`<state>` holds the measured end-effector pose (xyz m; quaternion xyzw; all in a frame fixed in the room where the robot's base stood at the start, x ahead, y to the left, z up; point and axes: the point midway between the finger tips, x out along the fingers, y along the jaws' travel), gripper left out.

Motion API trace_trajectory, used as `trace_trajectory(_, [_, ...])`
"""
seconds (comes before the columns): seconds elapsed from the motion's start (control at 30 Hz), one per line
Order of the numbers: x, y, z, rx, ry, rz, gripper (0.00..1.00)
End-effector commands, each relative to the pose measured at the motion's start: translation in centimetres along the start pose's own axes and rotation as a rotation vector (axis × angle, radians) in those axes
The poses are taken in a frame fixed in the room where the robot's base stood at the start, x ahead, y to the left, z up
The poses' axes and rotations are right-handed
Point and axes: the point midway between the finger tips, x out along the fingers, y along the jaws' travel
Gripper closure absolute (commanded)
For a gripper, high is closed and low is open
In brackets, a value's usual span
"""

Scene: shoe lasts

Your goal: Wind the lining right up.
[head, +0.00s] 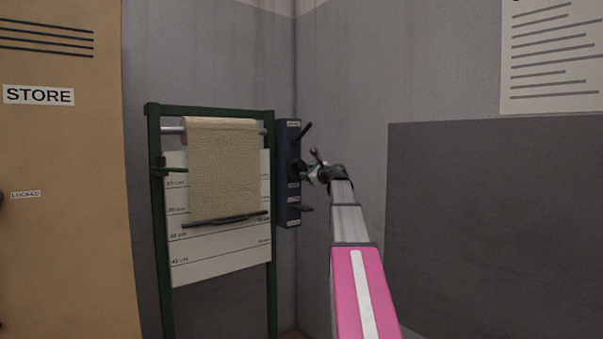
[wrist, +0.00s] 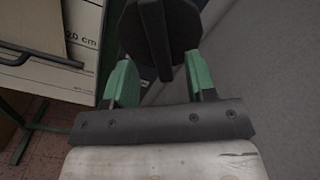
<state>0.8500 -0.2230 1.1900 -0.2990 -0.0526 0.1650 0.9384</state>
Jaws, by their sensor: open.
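The lining (head: 222,165), a beige cloth, hangs from a roller (head: 172,130) on a green stand. Its dark bottom bar (head: 225,219) hangs partway down a white marked board (head: 215,255), so the cloth is partly unrolled. A dark blue control box (head: 289,205) with several dark handles is at the stand's right side. My gripper (head: 314,174) is at this box. In the wrist view my gripper (wrist: 161,82) is open, its green fingers either side of the lower part of a dark round knob (wrist: 185,28) with a raised bar (wrist: 154,35). I cannot tell whether they touch.
A tan store cabinet (head: 65,200) stands at the left. Grey walls meet behind the stand. A dark grey panel (head: 490,220) and a paper notice (head: 550,55) are on the right wall.

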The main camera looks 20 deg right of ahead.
Motion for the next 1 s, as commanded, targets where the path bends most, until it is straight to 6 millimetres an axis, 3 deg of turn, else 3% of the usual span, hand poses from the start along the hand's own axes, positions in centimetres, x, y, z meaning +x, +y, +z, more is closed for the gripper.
trace_trajectory(0.17, [-0.01,0.0,0.0,-0.024,0.0,0.0,0.49])
trace_trajectory(0.6, [-0.02,0.0,0.0,-0.471,0.0,0.0,0.49])
trace_trajectory(0.83, [-0.02,0.0,0.01,-0.564,0.0,0.0,0.49])
trace_trajectory(1.0, [-0.02,0.0,0.0,-0.741,0.0,0.0,0.49])
